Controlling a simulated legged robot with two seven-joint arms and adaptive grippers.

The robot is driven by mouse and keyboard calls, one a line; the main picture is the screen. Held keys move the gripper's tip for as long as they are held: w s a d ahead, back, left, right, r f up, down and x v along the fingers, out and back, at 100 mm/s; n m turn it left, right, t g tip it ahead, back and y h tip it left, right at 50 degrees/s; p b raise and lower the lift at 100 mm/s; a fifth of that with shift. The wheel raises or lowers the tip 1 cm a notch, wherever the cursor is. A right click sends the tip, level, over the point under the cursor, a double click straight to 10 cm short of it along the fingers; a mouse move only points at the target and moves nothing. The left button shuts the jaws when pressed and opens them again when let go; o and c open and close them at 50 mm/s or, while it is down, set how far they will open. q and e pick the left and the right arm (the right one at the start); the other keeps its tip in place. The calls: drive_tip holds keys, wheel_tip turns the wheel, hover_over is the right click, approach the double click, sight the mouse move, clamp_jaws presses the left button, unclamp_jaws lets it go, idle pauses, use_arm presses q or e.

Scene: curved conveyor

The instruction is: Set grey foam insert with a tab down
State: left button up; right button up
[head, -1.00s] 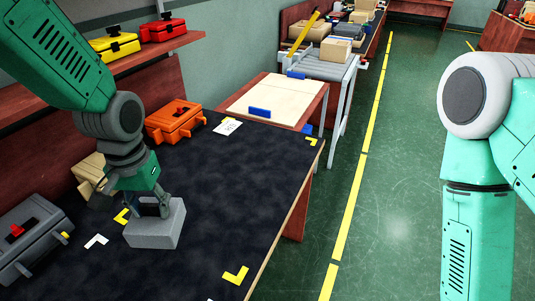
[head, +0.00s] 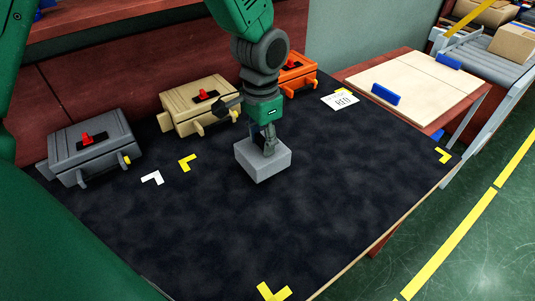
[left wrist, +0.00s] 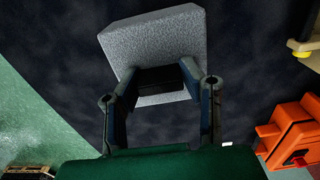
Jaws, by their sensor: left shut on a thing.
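The grey foam insert (head: 262,165) is a speckled light grey block over the black mat, near its middle. My left gripper (head: 265,138) points down and is shut on its top side. In the left wrist view, the insert (left wrist: 155,42) lies beyond the fingertips of my left gripper (left wrist: 160,80). A dark area shows between the fingers; I cannot make out the tab clearly. I cannot tell whether the insert's underside touches the mat. My right gripper is not in view.
A white label card (head: 340,99) lies at the back right. The mat's front is clear.

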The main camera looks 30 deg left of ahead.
sight(262, 148)
use_arm(q)
wheel_tip(262, 148, down, 4)
drive_tip(key=shift+d+r+b, duration=0.1)
drive_tip(key=shift+r+b, duration=0.1)
drive_tip(key=shift+b, duration=0.25)
drive_tip(key=shift+r, duration=0.1)
drive_tip(key=o, duration=1.1)
drive_tip(key=shift+o, duration=0.2)
wheel_tip(262, 148, up, 11)
drive_tip(key=p, duration=0.3)
drive_tip(key=shift+r, duration=0.5)
